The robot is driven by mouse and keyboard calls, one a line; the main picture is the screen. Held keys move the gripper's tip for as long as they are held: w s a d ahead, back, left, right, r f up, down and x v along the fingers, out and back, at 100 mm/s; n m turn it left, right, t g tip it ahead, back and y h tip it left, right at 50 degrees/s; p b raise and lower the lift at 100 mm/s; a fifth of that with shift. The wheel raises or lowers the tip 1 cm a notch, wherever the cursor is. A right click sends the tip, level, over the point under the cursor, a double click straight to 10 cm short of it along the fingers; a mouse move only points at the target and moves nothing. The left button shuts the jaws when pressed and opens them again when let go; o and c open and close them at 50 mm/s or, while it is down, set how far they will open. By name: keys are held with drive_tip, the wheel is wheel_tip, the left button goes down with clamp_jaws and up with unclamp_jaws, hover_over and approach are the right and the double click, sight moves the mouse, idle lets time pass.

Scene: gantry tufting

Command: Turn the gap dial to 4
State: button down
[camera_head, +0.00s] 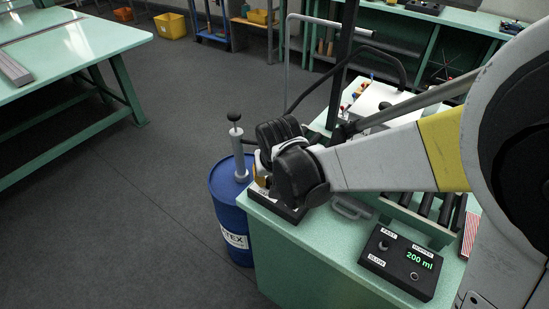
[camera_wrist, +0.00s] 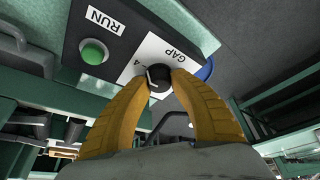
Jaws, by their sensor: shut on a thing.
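The gap dial (camera_wrist: 158,76) is a small black knob on a white plate marked GAP (camera_wrist: 172,50), on the face of a dark control box (camera_wrist: 140,18). A "4" shows on the plate just left of the knob. The other marks are hidden or cannot be read. My gripper (camera_wrist: 158,84) has its two yellow fingers closed on the sides of the knob. In the head view my gripper (camera_head: 264,165) is at the box (camera_head: 284,209) on the table corner, and my wrist hides the dial there.
A green RUN button (camera_wrist: 94,52) sits beside the dial plate. A blue drum (camera_head: 231,215) with a pump stands against the green table (camera_head: 300,240). Open floor lies to the left.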

idle(0.4)
drive_tip(key=c, duration=1.1)
unclamp_jaws()
drive_tip(key=shift+o, duration=0.2)
drive_tip(key=v, duration=1.2)
